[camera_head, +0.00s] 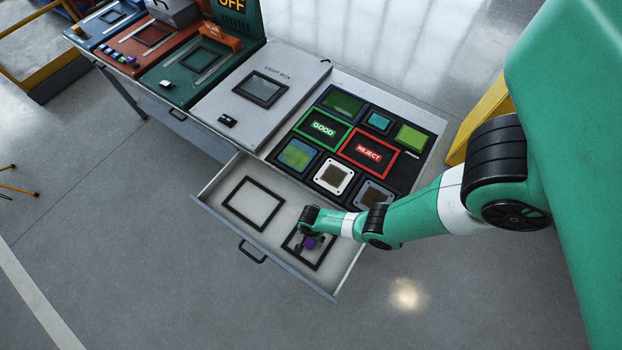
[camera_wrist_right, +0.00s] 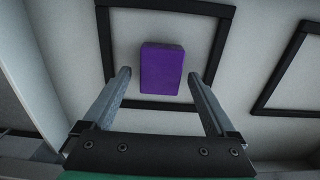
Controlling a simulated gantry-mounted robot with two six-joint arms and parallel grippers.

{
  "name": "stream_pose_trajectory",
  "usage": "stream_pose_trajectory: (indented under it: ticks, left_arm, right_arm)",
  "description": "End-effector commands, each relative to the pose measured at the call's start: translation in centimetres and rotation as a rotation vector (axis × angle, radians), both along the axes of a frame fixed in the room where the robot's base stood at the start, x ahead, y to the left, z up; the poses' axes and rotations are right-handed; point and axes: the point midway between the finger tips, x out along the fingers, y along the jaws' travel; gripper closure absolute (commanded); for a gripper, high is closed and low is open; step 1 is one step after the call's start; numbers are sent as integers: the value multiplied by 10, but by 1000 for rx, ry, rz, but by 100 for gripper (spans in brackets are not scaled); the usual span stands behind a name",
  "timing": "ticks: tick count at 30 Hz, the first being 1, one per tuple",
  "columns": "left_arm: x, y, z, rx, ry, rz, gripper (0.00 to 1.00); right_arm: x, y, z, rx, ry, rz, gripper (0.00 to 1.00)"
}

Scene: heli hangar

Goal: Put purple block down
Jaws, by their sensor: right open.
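The purple block (camera_head: 311,242) is in the open drawer (camera_head: 220,188), inside the right-hand black square frame (camera_head: 322,266). In the right wrist view the purple block (camera_wrist_right: 162,68) lies on the pale drawer floor within the black frame (camera_wrist_right: 222,10). My right gripper (camera_wrist_right: 162,84) is open, with one finger on each side of the block and visible gaps between fingers and block. In the head view my right gripper (camera_head: 309,241) is over the drawer and partly covers the block. My left gripper is not in view.
A second black frame (camera_head: 252,203) in the drawer is empty. Behind the drawer is a black panel with GOOD (camera_head: 324,129) and REJECT (camera_head: 369,150) areas. A grey light box (camera_head: 262,90) stands left of it. The drawer walls surround the gripper.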

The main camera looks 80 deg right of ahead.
Motion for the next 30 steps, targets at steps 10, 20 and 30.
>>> stream_pose_trajectory:
  ticks: [10, 20, 30]
  left_arm:
    - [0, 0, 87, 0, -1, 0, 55]
    - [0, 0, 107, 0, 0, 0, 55]
    - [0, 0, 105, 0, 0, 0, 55]
  right_arm:
    - [0, -1, 87, 0, 0, -1, 8]
    - [-1, -1, 106, 0, 1, 0, 8]
    - [5, -2, 108, -3, -11, 8, 8]
